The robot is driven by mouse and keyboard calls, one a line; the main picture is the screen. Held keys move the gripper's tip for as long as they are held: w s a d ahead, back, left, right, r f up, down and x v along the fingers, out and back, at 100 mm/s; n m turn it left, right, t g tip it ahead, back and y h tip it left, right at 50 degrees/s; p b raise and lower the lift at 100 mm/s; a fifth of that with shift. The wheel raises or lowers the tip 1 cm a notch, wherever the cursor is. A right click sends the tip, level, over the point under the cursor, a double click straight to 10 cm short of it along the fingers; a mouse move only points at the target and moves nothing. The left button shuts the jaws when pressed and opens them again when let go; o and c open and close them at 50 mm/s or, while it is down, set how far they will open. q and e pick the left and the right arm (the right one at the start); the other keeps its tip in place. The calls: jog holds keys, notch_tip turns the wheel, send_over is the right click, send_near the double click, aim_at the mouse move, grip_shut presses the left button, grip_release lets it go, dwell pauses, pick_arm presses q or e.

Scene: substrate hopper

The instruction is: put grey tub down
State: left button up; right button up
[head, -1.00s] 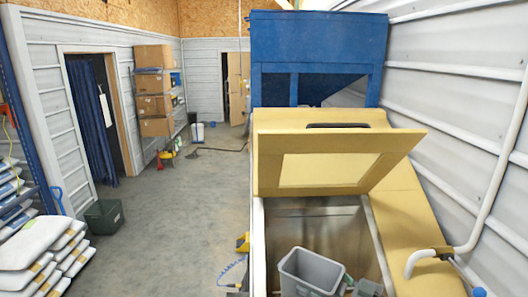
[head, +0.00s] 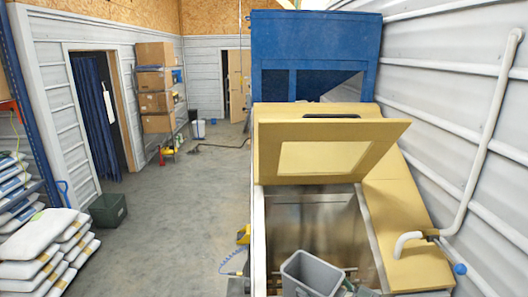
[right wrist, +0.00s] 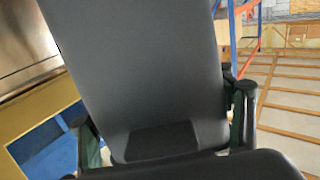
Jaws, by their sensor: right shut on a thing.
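The grey tub (head: 310,278) is upright at the bottom edge of the head view, in front of the open hopper (head: 259,240); its lower part is cut off. Its dark grey wall (right wrist: 140,60) fills the middle of the right wrist view. My right gripper (right wrist: 162,115) is shut on the tub, with a finger showing at each side of it. In the head view only a little of this gripper shows at the tub's right side. I cannot tell how high the tub is above the hopper floor. My left gripper is not in view.
The hopper's yellow lid (head: 370,142) stands raised. A white pipe (head: 480,170) runs down along the right wall. White sacks (head: 40,245) are stacked at left, by a dark green bin (head: 108,210). The concrete floor between is largely clear.

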jog(key=shift+s+d+f+m+t+h, duration=0.15)
jog(key=shift+f+m+t, duration=0.1)
jog(key=shift+f, duration=0.25)
jog(key=shift+s+d+f+m+t+h, duration=0.15)
jog(key=shift+f+t, duration=0.1)
jog(key=shift+f, duration=0.25)
jog(key=f+m+t+h, duration=0.1)
jog(key=f, duration=0.1)
jog(key=s+d+f+m+t+h, duration=0.1)
jog(key=f+h, duration=0.1)
jog(key=f, duration=0.1)
jog(key=d+f+m+t+h, duration=0.1)
jog(key=f, duration=0.2)
jog(key=shift+s+d+f+m, duration=0.1)
jog(key=shift+s+f+m, duration=0.05)
jog(key=shift+s+m, duration=0.15)
jog(key=s+d+f+m+t+h, duration=0.35)
jog(key=s+m+h, duration=0.25)
jog(key=s+h, duration=0.4)
pick_arm(q)
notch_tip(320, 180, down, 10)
jog(key=b, duration=1)
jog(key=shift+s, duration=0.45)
pick_arm(e)
notch_tip(320, 180, down, 11)
jog(key=shift+w+d+g+y, duration=0.3)
jog(key=shift+w+d+g, duration=0.05)
jog(key=shift+d+g, duration=0.1)
